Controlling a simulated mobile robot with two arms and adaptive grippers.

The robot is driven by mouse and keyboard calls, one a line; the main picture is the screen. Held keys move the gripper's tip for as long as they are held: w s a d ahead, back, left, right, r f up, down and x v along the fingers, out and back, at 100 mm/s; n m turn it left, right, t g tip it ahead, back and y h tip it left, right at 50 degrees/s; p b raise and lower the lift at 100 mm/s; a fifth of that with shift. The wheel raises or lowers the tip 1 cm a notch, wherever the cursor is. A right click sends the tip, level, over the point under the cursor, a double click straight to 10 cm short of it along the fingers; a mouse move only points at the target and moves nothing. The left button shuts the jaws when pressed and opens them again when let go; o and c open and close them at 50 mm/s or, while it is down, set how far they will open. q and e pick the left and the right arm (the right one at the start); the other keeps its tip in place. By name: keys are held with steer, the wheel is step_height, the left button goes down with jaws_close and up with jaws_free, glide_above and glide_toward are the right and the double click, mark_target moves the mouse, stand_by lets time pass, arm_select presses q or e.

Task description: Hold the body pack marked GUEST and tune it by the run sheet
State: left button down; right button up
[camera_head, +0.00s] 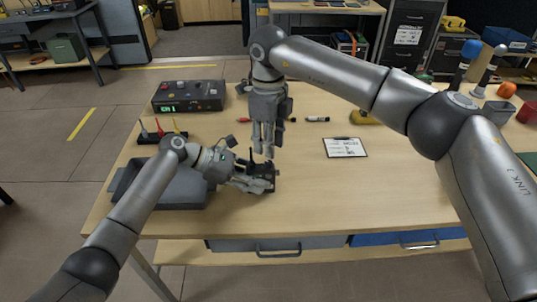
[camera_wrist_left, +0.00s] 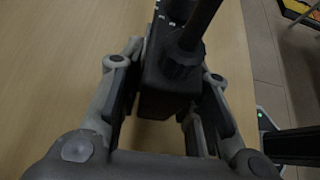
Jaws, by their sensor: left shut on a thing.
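A small black body pack (camera_head: 266,170) is at the middle of the wooden table. My left gripper (camera_head: 258,182) reaches it from the left and is shut on it. In the left wrist view, the black pack (camera_wrist_left: 168,92) sits between the two fingers, with a dark post and knob on top. Its GUEST marking is not readable. My right gripper (camera_head: 266,150) points down just above the pack; whether its fingers are open or shut is unclear. The run sheet (camera_head: 345,148) is a clipboard lying flat to the right, its text too small to read.
A grey tray (camera_head: 170,196) lies at the table's left, partly under my left arm. Behind it stand antenna-like items (camera_head: 160,132) and a black receiver box (camera_head: 188,95) with a green display. Markers (camera_head: 317,119) lie at the back. The front right of the table is clear.

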mark_target(269, 162)
steer(key=shift+f, duration=2.85)
steer(key=n, duration=0.6)
steer(key=shift+n, duration=0.4)
steer(key=n, duration=0.6)
steer(key=c, duration=0.6)
steer(key=shift+m, duration=1.4)
jaws_close()
